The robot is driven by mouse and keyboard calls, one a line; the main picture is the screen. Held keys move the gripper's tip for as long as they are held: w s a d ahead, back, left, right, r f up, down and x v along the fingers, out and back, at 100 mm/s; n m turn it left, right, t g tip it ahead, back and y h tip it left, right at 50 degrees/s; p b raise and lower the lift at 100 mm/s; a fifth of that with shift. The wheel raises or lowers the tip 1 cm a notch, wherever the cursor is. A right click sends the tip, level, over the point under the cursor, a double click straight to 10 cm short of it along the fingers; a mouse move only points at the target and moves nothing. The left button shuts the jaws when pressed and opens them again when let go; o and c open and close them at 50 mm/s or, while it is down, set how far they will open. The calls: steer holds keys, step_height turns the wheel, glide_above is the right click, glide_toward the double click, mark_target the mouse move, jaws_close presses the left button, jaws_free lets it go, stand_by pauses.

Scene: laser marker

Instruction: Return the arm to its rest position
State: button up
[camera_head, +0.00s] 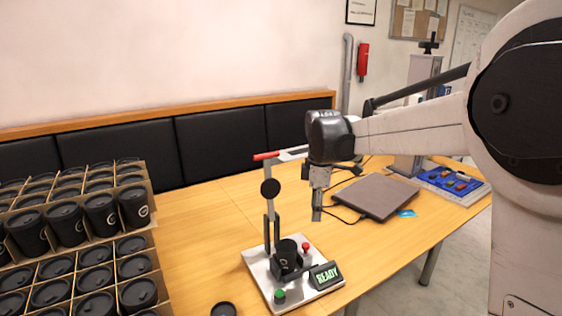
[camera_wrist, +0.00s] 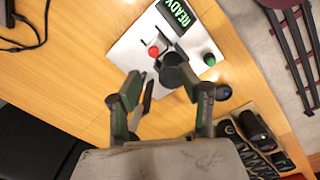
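My gripper (camera_head: 317,214) hangs pointing down above the wooden table, a little above and behind the marking fixture. In the wrist view its two fingers (camera_wrist: 163,86) are spread apart with nothing held between them. A black cup (camera_head: 287,254) stands in the holder of the fixture; in the wrist view the cup (camera_wrist: 173,73) shows beyond the fingers, partly hidden by one. The white fixture base (camera_head: 257,264) carries a red button (camera_head: 306,246), a green button (camera_head: 280,296) and a display (camera_head: 327,276) reading READY. My arm reaches in from the right.
Cardboard crates of black lidded cups (camera_head: 101,215) fill the left. A black lid (camera_head: 223,309) lies at the front edge. A red-handled lever (camera_head: 266,156) rises from the fixture near my wrist. A grey flat plate (camera_head: 374,196) and blue tray (camera_head: 452,184) lie to the right.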

steer(key=s+d+r+m+t, duration=0.15)
steer(key=s+m, duration=0.25)
steer(key=s, duration=0.4)
steer(key=s+d+r+m+t, duration=0.1)
steer(key=s+d+r+m, duration=0.2)
steer(key=s, duration=0.5)
steer(key=s+d+m+t, duration=0.2)
steer(key=s+m, duration=0.3)
steer(key=s, duration=0.3)
steer(key=s+d+f+m+t, duration=0.1)
steer(key=s+f+m+t, duration=0.1)
steer(key=s+f+m, duration=0.2)
steer(key=s, duration=0.3)
steer(key=shift+s+d+f+m, duration=0.2)
steer(key=shift+s+m, duration=0.1)
steer(key=shift+s, duration=0.1)
